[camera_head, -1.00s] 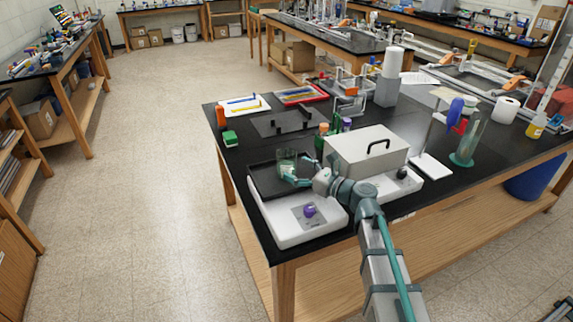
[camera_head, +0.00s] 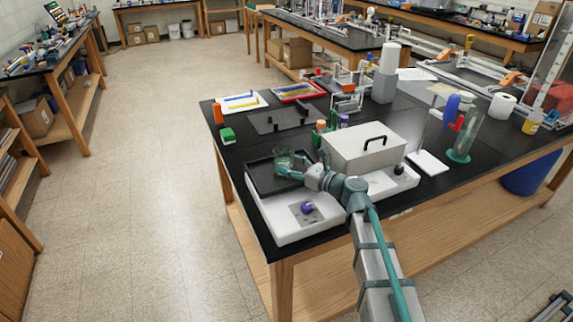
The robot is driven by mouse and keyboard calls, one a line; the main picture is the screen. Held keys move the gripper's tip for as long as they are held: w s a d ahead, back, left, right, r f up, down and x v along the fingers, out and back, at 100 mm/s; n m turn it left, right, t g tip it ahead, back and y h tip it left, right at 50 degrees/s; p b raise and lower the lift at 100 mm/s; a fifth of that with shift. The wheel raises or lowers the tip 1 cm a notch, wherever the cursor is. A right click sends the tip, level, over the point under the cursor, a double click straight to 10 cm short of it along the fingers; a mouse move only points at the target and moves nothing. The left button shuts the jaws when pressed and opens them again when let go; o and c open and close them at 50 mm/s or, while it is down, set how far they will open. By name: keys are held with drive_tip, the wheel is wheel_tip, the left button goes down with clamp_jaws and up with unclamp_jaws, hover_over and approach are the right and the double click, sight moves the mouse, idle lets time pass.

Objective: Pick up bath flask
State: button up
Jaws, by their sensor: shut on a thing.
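The bath flask (camera_head: 283,157) is a small, clear, greenish glass vessel over the black tray (camera_head: 258,182) at the left front of the bench. It looks upright. My gripper (camera_head: 285,168) reaches in from the right, with its teal fingers shut on the flask's lower part. The fingers hide some of the flask's base. I cannot tell whether it touches the tray or hangs just above it.
A grey lidded box (camera_head: 350,150) with a black handle stands right of my gripper. A white device with a purple knob (camera_head: 307,207) is in front. Capped bottles (camera_head: 320,131) stand behind. A tall glass cylinder (camera_head: 466,135) is at the right.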

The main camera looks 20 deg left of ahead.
drive_tip(key=shift+r, duration=0.3)
drive_tip(key=shift+r, duration=1.05)
drive_tip(key=s+d+r+b, duration=0.2)
drive_tip(key=s+d+r, duration=0.6)
drive_tip(key=d+r, duration=0.2)
drive_tip(key=shift+s+d+r+b, duration=0.15)
drive_tip(key=shift+s+d+b, duration=0.15)
drive_tip(key=shift+s+d, duration=0.1)
